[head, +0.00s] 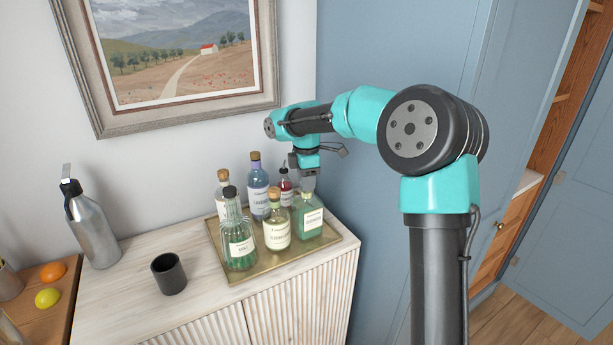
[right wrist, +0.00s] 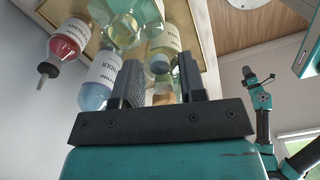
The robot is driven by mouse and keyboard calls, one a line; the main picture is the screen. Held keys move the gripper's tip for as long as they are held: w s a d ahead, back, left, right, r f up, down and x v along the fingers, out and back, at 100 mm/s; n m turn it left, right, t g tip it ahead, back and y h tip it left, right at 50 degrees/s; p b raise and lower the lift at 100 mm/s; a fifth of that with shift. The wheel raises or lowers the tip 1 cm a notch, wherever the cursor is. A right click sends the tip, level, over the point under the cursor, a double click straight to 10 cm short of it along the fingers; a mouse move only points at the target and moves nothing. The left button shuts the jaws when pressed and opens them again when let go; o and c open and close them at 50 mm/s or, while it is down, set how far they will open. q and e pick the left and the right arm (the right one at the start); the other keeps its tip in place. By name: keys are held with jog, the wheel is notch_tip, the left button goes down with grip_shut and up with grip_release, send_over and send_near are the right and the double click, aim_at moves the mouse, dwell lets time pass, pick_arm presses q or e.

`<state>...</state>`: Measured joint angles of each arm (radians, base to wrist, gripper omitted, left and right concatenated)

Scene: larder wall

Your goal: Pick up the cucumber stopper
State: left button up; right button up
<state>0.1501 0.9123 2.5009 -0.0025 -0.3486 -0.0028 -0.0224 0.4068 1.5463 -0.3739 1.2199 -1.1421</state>
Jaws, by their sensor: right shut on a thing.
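The green square-shouldered bottle (head: 308,221), whose small label I cannot read for sure, stands upright at the right end of the tray. My right gripper (head: 307,182) points down right over this bottle's neck.
Several other bottles stand close by on the brass tray (head: 236,277), including a purple one (head: 258,198), a pale yellow-green one (head: 277,232) and a dark-capped green one (head: 238,245). A dark cup (head: 169,276) and a steel flask (head: 93,229) stand left. The wall is close behind.

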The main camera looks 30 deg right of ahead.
jog(key=s+a+r, duration=0.1)
jog(key=s+a, duration=0.5)
jog(key=s, duration=0.3)
jog(key=shift+s, duration=0.4)
jog(key=s+a+f, duration=0.2)
jog(key=a+f, duration=0.3)
jog(key=a, duration=0.4)
jog(key=s+a+f, duration=0.3)
jog(key=a+f, duration=0.3)
jog(key=a, duration=0.4)
jog(key=s+a+f, duration=0.3)
jog(key=a+f, duration=0.3)
jog(key=a, duration=0.4)
jog(key=shift+s+f, duration=0.25)
jog(key=w, duration=0.5)
jog(key=w+f, duration=0.1)
jog(key=w, duration=0.4)
jog(key=w+d, duration=0.1)
jog(key=w, duration=0.4)
jog(key=shift+f, duration=0.2)
jog(key=shift+w, duration=0.1)
